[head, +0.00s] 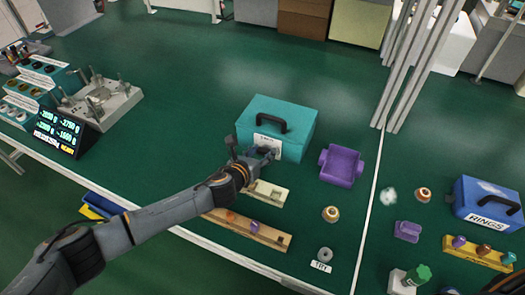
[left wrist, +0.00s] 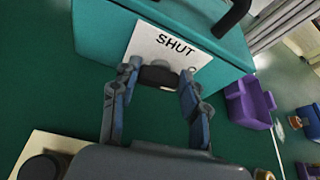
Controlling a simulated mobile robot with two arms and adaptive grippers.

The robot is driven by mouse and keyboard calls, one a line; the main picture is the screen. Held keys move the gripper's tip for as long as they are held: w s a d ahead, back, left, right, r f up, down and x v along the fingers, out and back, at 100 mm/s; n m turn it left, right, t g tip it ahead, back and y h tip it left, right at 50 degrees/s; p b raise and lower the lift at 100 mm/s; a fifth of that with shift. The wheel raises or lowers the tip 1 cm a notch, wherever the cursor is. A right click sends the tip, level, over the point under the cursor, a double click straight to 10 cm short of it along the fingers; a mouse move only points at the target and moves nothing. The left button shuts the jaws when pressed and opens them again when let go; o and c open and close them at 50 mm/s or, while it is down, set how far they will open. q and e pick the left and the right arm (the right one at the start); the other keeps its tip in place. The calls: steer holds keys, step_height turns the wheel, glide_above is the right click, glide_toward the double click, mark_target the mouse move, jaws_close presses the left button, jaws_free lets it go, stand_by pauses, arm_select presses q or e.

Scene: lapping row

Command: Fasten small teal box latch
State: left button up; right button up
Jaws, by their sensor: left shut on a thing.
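The small teal box (head: 285,116) stands on the green bench with its lid down and a black handle (head: 271,122) on top. It also fills the top of the left wrist view (left wrist: 100,40). A white plate reading SHUT (left wrist: 172,48) is on its front face. A dark latch piece (left wrist: 158,76) sits at the plate's lower part, between my fingertips. My left gripper (head: 266,152) is at the box front, shut on this latch, and partly hides it in the head view. Whether the latch is fully engaged cannot be told. My right gripper is not visible.
A purple bin (head: 341,166) stands right of the teal box. A cream block (head: 270,192) and a wooden strip with pieces (head: 222,217) lie in front. A blue RINGS box (head: 487,205) is far right. A grey fixture (head: 100,101) and display (head: 60,133) stand left.

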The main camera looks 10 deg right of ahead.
arm_select(q)
steer(key=shift+w+a+f+n+g+h, duration=0.15)
steer(key=shift+n+g+h, duration=0.45)
steer(key=shift+n, duration=0.6)
steer(key=o, duration=1.2)
steer(key=shift+c, duration=0.2)
step_height(320, 180, up, 10)
steer(key=shift+r, duration=0.1)
